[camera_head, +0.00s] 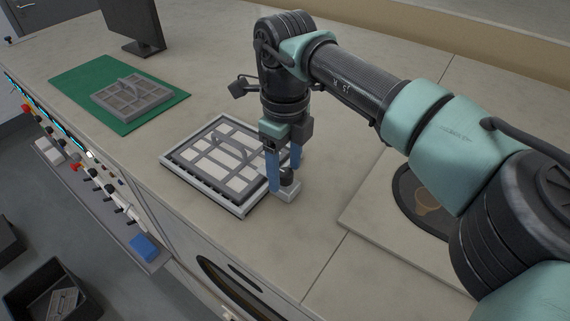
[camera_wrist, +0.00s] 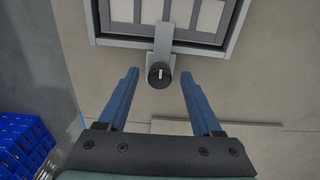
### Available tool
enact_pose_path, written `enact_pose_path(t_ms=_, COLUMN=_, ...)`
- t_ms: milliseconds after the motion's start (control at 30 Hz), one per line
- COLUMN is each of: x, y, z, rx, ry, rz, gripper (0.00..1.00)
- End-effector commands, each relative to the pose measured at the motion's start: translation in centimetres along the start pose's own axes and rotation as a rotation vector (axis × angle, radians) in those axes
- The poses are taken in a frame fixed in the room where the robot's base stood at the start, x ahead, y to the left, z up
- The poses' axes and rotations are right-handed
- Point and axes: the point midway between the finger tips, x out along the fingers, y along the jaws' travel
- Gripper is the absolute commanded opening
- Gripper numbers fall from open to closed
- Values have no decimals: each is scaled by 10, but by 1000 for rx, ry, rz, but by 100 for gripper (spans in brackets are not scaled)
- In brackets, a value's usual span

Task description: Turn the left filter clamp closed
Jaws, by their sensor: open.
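A filter frame (camera_head: 175,172) with a grey gridded filter (camera_head: 238,183) and a handle sits in the counter; its edge also shows in the wrist view (camera_wrist: 130,42). A clamp with a black round knob (camera_wrist: 159,75) stands at the frame's edge. Its grey bar (camera_wrist: 163,45) reaches from the knob across the rim. In the head view the clamp's pale base (camera_head: 288,193) shows at the frame's right side. My gripper (camera_wrist: 159,78) is open, pointing down, with one blue finger on each side of the knob, apart from it. Other clamps cannot be made out.
A similar grey filter (camera_head: 132,97) lies on a green mat (camera_head: 75,78) at the back left. A monitor (camera_head: 133,22) stands behind it. A dark round recess (camera_head: 405,195) is at the right. Bins (camera_head: 45,290) stand below the counter. Counter in front of the clamp is clear.

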Motion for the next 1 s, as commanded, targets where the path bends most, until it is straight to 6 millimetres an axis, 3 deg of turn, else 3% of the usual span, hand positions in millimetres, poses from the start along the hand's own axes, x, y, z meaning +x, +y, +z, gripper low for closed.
enact_pose_path(t_ms=133, x=-3, y=0, z=0, rx=1, ry=0, rz=-1, gripper=66)
enact_pose_path(t_ms=267, x=-19, y=-1, z=0, rx=1, ry=0, rz=-4, gripper=66)
enact_pose_path(t_ms=700, x=-110, y=0, z=1, rx=1, ry=-2, rz=-3, gripper=66)
enact_pose_path(t_ms=1000, x=-130, y=0, z=0, rx=0, ry=0, rz=0, gripper=66)
